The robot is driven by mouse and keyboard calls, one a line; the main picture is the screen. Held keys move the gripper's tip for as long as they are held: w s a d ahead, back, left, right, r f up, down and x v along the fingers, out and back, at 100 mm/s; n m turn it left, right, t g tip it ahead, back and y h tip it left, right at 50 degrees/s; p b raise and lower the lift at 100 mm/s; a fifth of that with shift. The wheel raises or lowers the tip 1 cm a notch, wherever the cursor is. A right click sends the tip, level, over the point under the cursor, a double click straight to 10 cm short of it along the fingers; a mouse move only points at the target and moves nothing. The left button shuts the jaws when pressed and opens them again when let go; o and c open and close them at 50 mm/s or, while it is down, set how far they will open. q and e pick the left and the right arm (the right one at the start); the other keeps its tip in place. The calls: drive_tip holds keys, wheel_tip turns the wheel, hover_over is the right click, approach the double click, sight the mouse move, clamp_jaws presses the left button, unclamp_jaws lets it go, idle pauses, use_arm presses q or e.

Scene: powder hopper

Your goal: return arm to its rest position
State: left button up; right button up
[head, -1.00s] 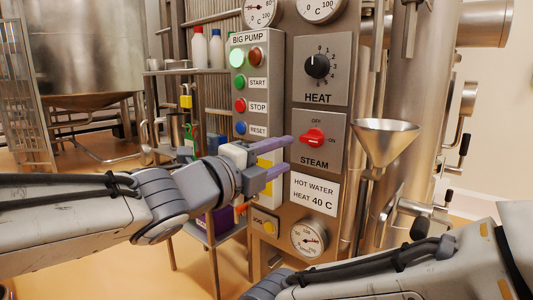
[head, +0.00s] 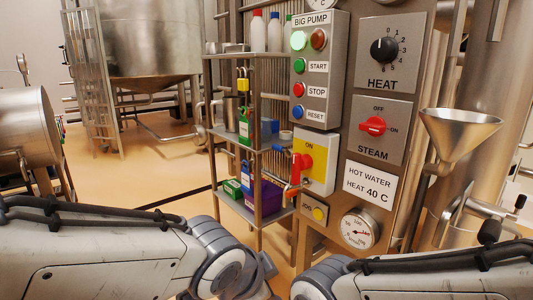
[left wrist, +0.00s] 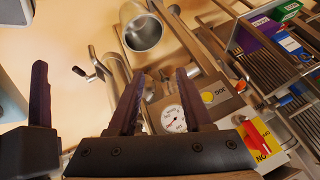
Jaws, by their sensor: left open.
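My left arm (head: 110,245) lies low across the bottom left of the head view, its wrist in front of the panel's foot. Its fingers are hidden below the picture edge there. In the left wrist view my left gripper (left wrist: 160,95) has its two dark purple fingers apart with nothing held between them. My right arm (head: 430,275) lies low at the bottom right of the head view, its gripper out of that picture. One more purple finger on a dark body (left wrist: 40,110) stands at the left of the left wrist view, seemingly my right gripper's; its opening cannot be told.
The control panel has a red STEAM switch (head: 373,126), a black HEAT knob (head: 384,50) and a yellow plate with a red handle (head: 305,162). A steel funnel (head: 462,135) stands right. A shelf rack (head: 258,215) with boxes stands left of the panel. Open floor lies farther left.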

use_arm(q)
drive_tip(key=s+a+f+n+g+y, duration=0.1)
drive_tip(key=s+a+f+n+g, duration=0.25)
drive_tip(key=s, duration=0.35)
drive_tip(key=s+a+f+n+g+y, duration=0.2)
drive_tip(key=s+f+g, duration=0.15)
drive_tip(key=s, duration=0.35)
wheel_tip(320, 180, up, 38)
drive_tip(key=p, duration=3.8)
drive_tip(key=shift+t, duration=0.4)
drive_tip(key=shift+s+f+n, duration=0.1)
drive_tip(key=shift+n, duration=0.15)
